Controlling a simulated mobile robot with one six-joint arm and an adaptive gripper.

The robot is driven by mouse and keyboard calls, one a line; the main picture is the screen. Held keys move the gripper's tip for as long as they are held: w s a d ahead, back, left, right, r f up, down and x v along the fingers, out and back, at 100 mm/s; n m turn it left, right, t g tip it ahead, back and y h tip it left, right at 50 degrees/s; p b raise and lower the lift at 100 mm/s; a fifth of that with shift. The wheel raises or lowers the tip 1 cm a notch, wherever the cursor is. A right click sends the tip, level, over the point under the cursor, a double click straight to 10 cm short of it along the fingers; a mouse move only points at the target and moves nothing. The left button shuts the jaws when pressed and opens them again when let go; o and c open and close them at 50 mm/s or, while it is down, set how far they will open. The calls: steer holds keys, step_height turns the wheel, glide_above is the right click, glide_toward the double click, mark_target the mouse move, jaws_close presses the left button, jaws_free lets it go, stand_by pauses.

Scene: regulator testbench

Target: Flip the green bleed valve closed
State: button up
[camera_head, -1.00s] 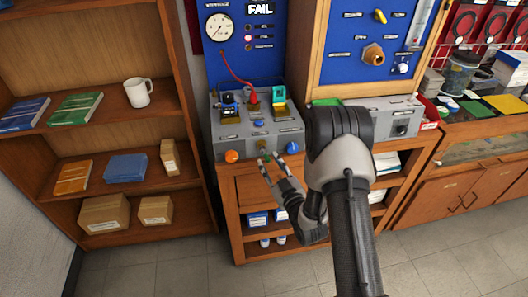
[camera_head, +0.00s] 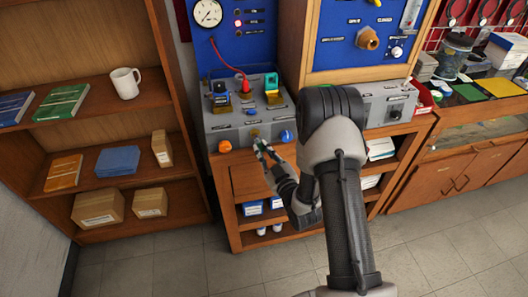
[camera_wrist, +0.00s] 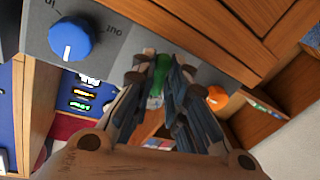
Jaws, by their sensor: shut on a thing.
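In the wrist view, the green lever of the bleed valve (camera_wrist: 160,72) shows between the finger ends of my gripper (camera_wrist: 161,82). The fingers are shut on it, one on each side, and hide part of it. In the head view, my gripper (camera_head: 264,148) is at the lower front of the grey testbench box (camera_head: 225,133), between the orange knob and the blue knob. The valve's lever is mostly hidden by the fingers there, so its exact angle cannot be told.
The orange knob (camera_head: 225,146) is left of my gripper and the blue knob (camera_head: 287,136) is right of it, both close. A red hose (camera_head: 240,78) and a teal-topped fitting (camera_head: 272,83) stand above. A wooden shelf (camera_head: 150,190) is at the left.

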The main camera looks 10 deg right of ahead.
jaws_close()
steer(key=m, duration=0.2)
steer(key=a+m, duration=0.1)
steer(key=m, duration=0.1)
steer(key=shift+a+f+t, duration=0.15)
steer(key=shift+t, duration=0.25)
steer(key=o, duration=0.8)
jaws_free()
steer(key=v, duration=0.7)
steer(key=shift+s, duration=0.3)
